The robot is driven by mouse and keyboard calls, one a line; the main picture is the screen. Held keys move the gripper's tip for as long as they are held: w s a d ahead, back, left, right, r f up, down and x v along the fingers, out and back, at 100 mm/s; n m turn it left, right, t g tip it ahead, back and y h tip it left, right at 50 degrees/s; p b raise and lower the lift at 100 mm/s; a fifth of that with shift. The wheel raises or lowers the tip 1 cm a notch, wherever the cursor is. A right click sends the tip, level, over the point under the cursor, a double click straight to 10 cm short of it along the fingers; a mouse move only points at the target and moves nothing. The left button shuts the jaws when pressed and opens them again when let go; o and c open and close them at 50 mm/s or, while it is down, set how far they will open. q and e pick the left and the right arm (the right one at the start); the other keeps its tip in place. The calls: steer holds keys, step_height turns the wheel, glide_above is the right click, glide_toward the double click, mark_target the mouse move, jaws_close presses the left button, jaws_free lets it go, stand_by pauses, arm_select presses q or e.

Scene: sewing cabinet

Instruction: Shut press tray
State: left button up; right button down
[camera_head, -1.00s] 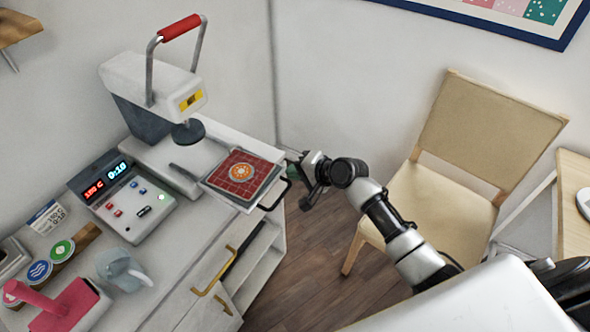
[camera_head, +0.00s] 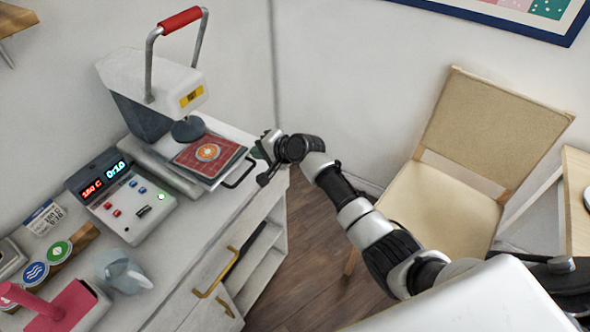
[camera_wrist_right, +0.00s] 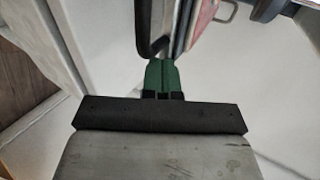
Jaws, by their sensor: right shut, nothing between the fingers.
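The press (camera_head: 150,80) stands on the cabinet top with its red-gripped handle (camera_head: 180,20) raised. Its tray (camera_head: 212,184) carries a red grid pad with an orange round emblem (camera_head: 208,152) and sticks out part way from under the round press head (camera_head: 187,130). A dark loop handle (camera_head: 240,172) is at the tray's front. My right gripper (camera_head: 262,158) is at the tray's front right, by the loop handle. In the wrist view its green fingertips (camera_wrist_right: 161,75) are shut and empty, close to the dark handle (camera_wrist_right: 150,30); whether they touch is unclear. My left gripper is not in view.
A control box (camera_head: 122,196) with lit displays stands left of the tray. Round badges (camera_head: 48,262), a pale blue item (camera_head: 122,270) and a pink tool (camera_head: 55,305) lie nearer. A chair (camera_head: 460,170) stands to the right, with open floor (camera_head: 300,250) between.

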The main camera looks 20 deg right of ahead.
mark_target(242, 145)
steer(key=w+a, duration=0.1)
steer(key=w+a+b, duration=0.1)
steer(key=w, duration=0.1)
steer(key=shift+w+a+f, duration=0.2)
steer(key=shift+w+a, duration=0.1)
steer(key=shift+a, duration=0.1)
steer(key=shift+w+a+b, duration=0.15)
steer(key=shift+w+b, duration=0.05)
steer(key=shift+b, duration=0.1)
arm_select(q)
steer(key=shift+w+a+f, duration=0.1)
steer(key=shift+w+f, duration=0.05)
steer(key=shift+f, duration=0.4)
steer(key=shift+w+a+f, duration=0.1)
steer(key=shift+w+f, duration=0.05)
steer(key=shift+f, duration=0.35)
arm_select(e)
steer(key=shift+r, duration=0.3)
steer(key=shift+w+r, duration=0.1)
steer(key=shift+r, duration=0.05)
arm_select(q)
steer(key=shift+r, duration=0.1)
